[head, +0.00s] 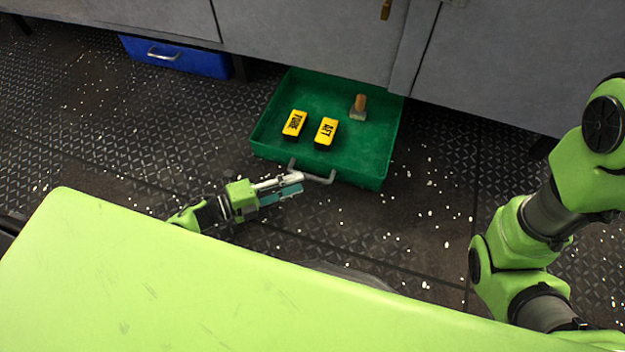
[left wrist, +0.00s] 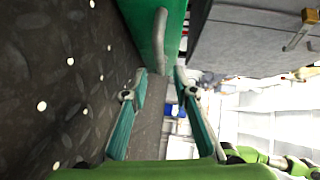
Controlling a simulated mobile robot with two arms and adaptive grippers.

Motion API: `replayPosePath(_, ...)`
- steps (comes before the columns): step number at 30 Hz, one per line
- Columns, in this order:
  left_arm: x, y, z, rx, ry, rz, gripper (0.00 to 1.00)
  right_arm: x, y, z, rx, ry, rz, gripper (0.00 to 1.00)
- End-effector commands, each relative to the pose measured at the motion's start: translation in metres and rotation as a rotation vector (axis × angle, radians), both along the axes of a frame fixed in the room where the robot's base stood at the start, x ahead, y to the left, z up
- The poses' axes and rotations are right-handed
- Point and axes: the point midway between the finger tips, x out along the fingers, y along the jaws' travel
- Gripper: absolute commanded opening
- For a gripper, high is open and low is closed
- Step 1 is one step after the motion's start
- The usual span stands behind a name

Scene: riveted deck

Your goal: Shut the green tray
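The green tray (head: 362,150) stands pulled out from under the grey cabinet, with a grey bar handle (head: 322,180) on its front. It holds two yellow-and-black labelled blocks (head: 294,124) (head: 326,132), one reading AFT, and a small wooden-handled tool (head: 358,107). My left gripper (head: 298,183) is at the left end of the handle, low over the floor. In the left wrist view its fingers (left wrist: 160,74) are apart, with the handle (left wrist: 161,40) in line with the gap. I cannot tell whether they touch it. My right gripper is out of view; only its arm shows.
A blue tray (head: 190,62) with a metal handle sits under the cabinet at the left. Grey cabinet fronts (head: 310,38) line the back. The dark riveted floor (head: 430,215) with white flecks is clear in front and right of the green tray.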

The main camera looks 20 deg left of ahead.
Motion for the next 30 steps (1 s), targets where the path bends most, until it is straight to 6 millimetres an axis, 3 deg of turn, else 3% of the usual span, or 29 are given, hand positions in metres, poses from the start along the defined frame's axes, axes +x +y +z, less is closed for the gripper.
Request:
replayPosePath(3, 0.017, -0.019, -0.006, -0.002, -0.003, -0.001, 0.26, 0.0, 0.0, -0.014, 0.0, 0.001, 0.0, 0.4)
replayPosePath(9, 0.035, -0.038, -0.009, -0.001, -0.001, 0.0, 0.26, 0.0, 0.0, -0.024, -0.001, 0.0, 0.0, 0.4)
replayPosePath(22, 0.041, -0.045, -0.008, -0.001, 0.001, 0.0, 0.26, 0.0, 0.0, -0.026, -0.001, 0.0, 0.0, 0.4)
replayPosePath(25, 0.041, -0.045, -0.008, 0.0, 0.001, 0.001, 0.0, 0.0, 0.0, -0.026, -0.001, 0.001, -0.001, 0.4)
replayPosePath(30, 0.041, -0.044, -0.008, 0.0, 0.001, 0.001, 0.0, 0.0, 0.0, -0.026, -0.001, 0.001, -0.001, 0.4)
